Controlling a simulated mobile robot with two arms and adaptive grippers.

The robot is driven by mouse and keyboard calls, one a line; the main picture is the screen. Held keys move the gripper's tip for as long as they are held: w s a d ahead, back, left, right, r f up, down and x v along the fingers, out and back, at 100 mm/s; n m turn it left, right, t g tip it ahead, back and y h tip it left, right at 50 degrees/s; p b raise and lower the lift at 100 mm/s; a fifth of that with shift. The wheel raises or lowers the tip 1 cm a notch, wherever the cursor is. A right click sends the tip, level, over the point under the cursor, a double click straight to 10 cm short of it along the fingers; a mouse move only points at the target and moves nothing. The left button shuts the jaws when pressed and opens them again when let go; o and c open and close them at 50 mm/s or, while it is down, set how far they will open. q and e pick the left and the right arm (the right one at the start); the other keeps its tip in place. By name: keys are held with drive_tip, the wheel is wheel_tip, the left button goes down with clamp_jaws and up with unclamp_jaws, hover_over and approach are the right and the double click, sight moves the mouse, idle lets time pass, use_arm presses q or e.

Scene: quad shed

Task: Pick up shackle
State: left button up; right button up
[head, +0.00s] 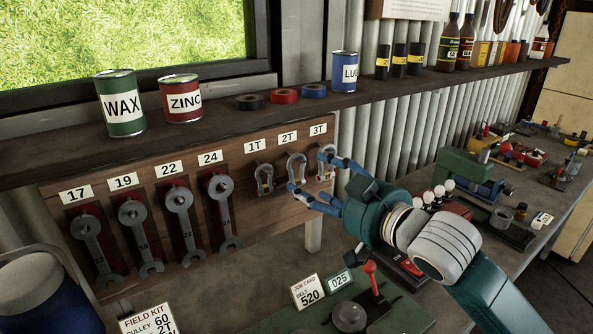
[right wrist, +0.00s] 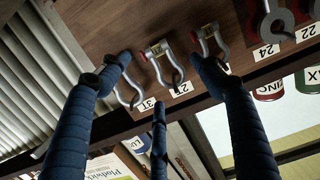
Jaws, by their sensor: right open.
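Three metal shackles hang on the brown wooden board under the labels 1T, 2T and 3T. They are the 1T shackle (head: 264,179), the 2T shackle (head: 297,167) and the 3T shackle (head: 324,171). My right gripper (head: 307,170) is open in front of the board, its blue fingers spread about the 2T shackle. In the right wrist view, the 2T shackle (right wrist: 160,62) lies between the two outer fingers of the right gripper (right wrist: 158,72). One outer fingertip overlaps the 3T shackle (right wrist: 126,88), the other the 1T shackle (right wrist: 211,42). Contact cannot be told. My left gripper is out of view.
Several wrenches (head: 181,215) hang left of the shackles. A shelf (head: 225,127) above holds a WAX can (head: 120,103), a ZINC can (head: 181,97), tape rolls and bottles. Below stand a job card (head: 308,292), a field kit card (head: 146,320) and a red-handled tool (head: 371,275).

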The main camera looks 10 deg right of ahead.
sight(301, 172)
drive_tip(key=p+x, duration=0.1)
drive_tip(key=x, duration=0.4)
drive_tip(key=shift+w+p, duration=0.1)
drive_tip(key=shift+p, duration=0.3)
drive_tip(key=c, duration=1.1)
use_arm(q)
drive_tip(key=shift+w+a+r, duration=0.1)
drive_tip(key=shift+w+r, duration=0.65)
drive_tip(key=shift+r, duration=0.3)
use_arm(e)
drive_tip(key=shift+c, duration=0.2)
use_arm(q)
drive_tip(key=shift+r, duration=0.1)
use_arm(e)
drive_tip(key=shift+r, duration=0.1)
